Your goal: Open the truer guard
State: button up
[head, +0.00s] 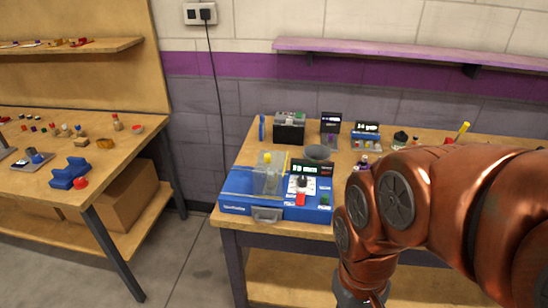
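The tyre truer appears to be the blue machine (232,209) on the right-hand workbench, near its front edge. A clear box-like guard (268,180) stands on its left part, with a yellow piece showing at its top. The guard looks lowered over the machine, but its clear walls make this hard to tell. A grey handle (267,215) is on the machine's front face. A lit display, a dial and a red button (300,199) are to the right of the guard. My copper arm is right of the machine and runs down past the bottom edge; my gripper's fingers are out of view.
Behind the machine stand a black box (289,130), a grey funnel-like bowl (318,152) and small display units (366,132). A purple shelf (420,53) is on the wall above. Another bench (105,182) with small parts is at left, with free floor between.

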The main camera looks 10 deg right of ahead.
aim_at(257, 173)
jog(key=z, duration=0.25)
jog(key=k, duration=0.25)
jog(key=u, duration=0.85)
jog(key=i, duration=0.7)
jog(key=u, duration=0.1)
